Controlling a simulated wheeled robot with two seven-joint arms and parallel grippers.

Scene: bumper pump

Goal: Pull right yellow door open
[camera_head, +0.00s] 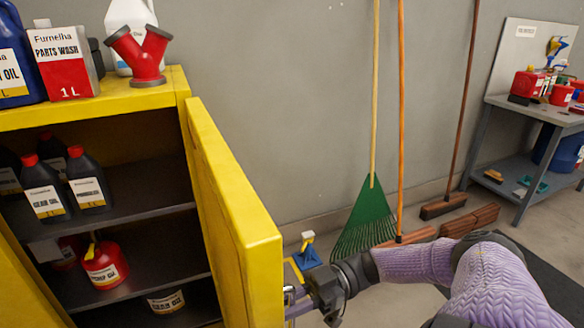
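The right yellow door (232,205) stands swung outward from the yellow cabinet (100,104), its edge toward me. The dark interior shows to its left. My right gripper (296,302) is at the lower right side of this door, close to its outer face. The door's edge hides its fingertips, so I cannot tell whether they hold a handle or touch the door. My purple-sleeved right arm reaches in from the lower right. My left gripper is out of view.
Shelves hold dark bottles (88,180) and a red can (104,264). A red pipe fitting (141,57) and containers stand on top. Another yellow panel (28,285) is at lower left. A green rake (368,215) and brooms lean on the wall. A grey workbench (540,112) stands at right.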

